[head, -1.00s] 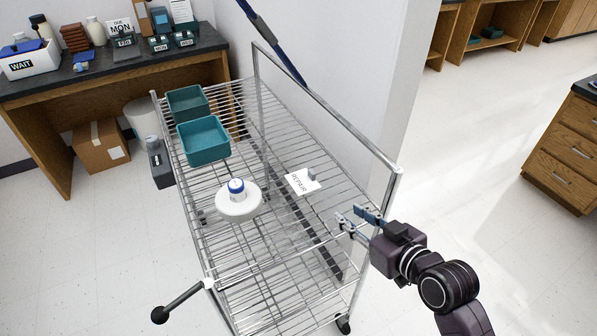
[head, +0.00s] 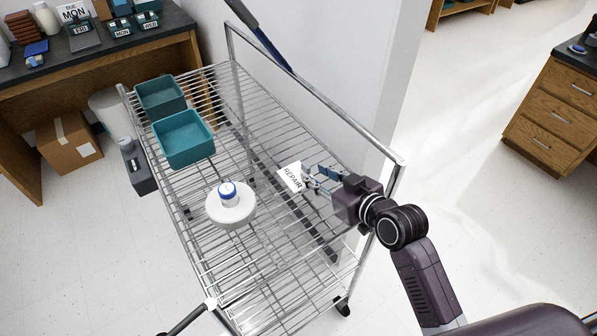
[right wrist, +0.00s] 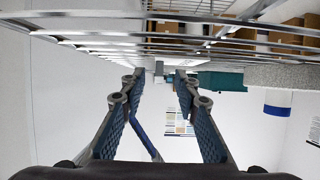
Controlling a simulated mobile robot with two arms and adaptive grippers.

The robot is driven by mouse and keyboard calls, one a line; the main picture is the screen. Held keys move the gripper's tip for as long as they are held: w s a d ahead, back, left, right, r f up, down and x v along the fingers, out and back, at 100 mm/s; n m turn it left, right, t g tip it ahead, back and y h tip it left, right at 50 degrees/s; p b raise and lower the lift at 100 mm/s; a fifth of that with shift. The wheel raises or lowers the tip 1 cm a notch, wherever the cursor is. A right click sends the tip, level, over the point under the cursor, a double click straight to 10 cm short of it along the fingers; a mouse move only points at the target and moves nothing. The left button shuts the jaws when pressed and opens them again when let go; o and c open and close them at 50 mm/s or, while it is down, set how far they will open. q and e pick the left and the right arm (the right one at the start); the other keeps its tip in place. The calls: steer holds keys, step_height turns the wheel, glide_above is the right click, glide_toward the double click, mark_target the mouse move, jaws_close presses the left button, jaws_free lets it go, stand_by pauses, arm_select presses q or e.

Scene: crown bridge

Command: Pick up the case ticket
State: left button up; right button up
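The case ticket (head: 291,178) is a small white card printed REPAIR, lying on the wire shelf of the metal cart (head: 268,265). My right gripper (head: 312,180) is at the ticket's right edge in the head view, its fingers hiding part of that side. In the right wrist view my right gripper (right wrist: 158,78) has its fingers apart, with a small grey piece (right wrist: 158,70) seen beyond and between the tips. I cannot tell whether the fingers touch the ticket. My left gripper is not in view.
A white round stand (head: 240,215) with a blue-lidded white jar (head: 228,194) is left of the ticket. Two teal bins (head: 184,139) sit at the cart's far left. A raised metal rail (head: 320,98) runs along the wall side. The near shelf is clear.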

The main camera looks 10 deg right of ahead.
mark_target(309, 169)
steer(key=x, duration=0.2)
steer(key=shift+w, duration=0.35)
steer(key=shift+w+a+f, duration=0.1)
steer(key=shift+w+a, duration=0.1)
steer(key=shift+w, duration=0.05)
jaws_close()
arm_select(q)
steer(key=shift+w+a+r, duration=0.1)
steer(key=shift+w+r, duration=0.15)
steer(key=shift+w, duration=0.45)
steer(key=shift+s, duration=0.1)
